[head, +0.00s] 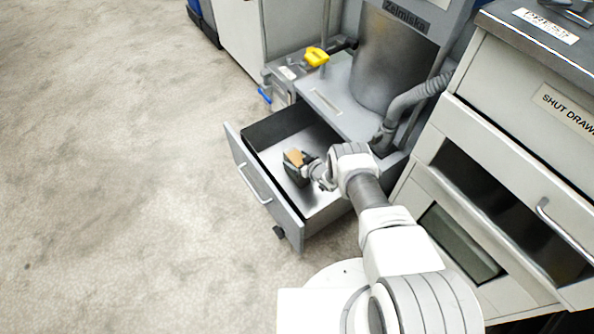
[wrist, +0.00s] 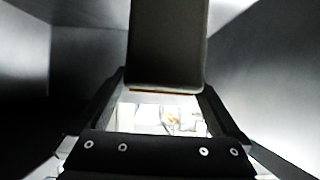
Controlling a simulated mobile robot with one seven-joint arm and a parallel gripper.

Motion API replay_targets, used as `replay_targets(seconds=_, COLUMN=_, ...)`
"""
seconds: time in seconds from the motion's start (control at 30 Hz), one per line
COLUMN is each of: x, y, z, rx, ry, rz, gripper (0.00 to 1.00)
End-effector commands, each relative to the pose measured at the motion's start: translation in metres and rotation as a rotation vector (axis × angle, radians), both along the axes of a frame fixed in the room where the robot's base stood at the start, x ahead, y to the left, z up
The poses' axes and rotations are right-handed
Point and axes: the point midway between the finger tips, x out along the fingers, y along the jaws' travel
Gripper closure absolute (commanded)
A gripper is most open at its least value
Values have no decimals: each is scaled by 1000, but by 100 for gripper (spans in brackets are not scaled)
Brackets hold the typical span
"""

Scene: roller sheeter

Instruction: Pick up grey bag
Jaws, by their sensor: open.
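My gripper (head: 297,171) is inside an open grey drawer (head: 262,176), low between its walls. In the wrist view, a dark grey block-like thing (wrist: 167,45), which I take to be the grey bag, stands between the tips of my open gripper (wrist: 163,84). A thin orange line shows along its lower edge. Whether the fingers touch it cannot be told. In the head view, a small tan patch (head: 295,157) shows at the fingertips; the rest of that thing is hidden by my gripper.
The drawer's bare floor (head: 318,196) shows beside my arm. A grey machine (head: 395,62) with a hose (head: 412,97) stands behind the drawer. A yellow-handled part (head: 316,56) is at the back. A cabinet (head: 535,95) with drawers stands at the right. The floor at the left is clear.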

Motion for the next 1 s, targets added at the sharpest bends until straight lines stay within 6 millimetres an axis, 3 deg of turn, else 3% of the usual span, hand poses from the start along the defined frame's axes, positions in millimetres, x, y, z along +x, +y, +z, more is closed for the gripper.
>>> replay_targets(seconds=0.2, x=0, y=0, z=1, rx=0, ry=0, rz=0, gripper=2)
replay_targets(seconds=0.73, x=0, y=0, z=1, rx=0, ry=0, rz=0, gripper=97)
replay_targets(seconds=1.0, x=2, y=0, z=3, rx=2, ry=-5, rz=0, gripper=100)
